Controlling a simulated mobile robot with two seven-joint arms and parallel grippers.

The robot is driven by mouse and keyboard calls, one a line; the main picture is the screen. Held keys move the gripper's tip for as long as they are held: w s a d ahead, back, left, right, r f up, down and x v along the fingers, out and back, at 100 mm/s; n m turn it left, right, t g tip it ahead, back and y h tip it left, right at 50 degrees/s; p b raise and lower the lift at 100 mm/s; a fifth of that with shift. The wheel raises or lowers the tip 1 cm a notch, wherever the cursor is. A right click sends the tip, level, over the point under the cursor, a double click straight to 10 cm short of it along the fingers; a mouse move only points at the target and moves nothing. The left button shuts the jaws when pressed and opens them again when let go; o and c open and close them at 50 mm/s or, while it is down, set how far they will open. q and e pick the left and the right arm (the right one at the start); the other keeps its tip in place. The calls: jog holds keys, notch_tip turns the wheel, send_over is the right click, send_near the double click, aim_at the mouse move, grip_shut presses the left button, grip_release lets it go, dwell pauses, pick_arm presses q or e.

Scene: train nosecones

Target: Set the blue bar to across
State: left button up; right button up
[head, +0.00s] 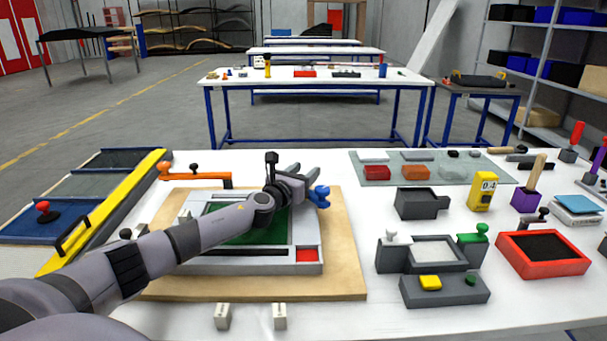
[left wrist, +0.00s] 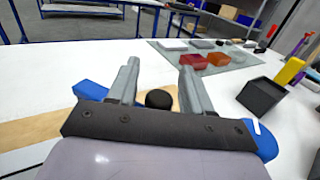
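The blue bar (head: 320,196) is mostly hidden behind my left gripper in the head view; only a rounded blue piece shows at the gripper's right. In the left wrist view, its blue ends (left wrist: 91,91) show on both sides of my gripper's dark palm, which hides its middle. A round black knob (left wrist: 159,98) shows between the two grey fingers, with gaps on both sides. My left gripper (head: 303,170) is open, its fingers apart (left wrist: 158,78), above the far right part of the wooden board (head: 345,270). My right gripper is not in view.
An orange bar (head: 203,176) lies at the board's far left. A grey frame with a green panel (head: 262,232) sits on the board under my left arm. Trays and blocks, including a red tray (head: 510,262), fill the right. White table surface (head: 335,165) is clear beyond the board.

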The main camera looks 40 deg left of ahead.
pick_arm(q)
notch_tip(320, 180, up, 20)
jog(key=p, duration=0.5)
jog(key=shift+p, duration=0.35)
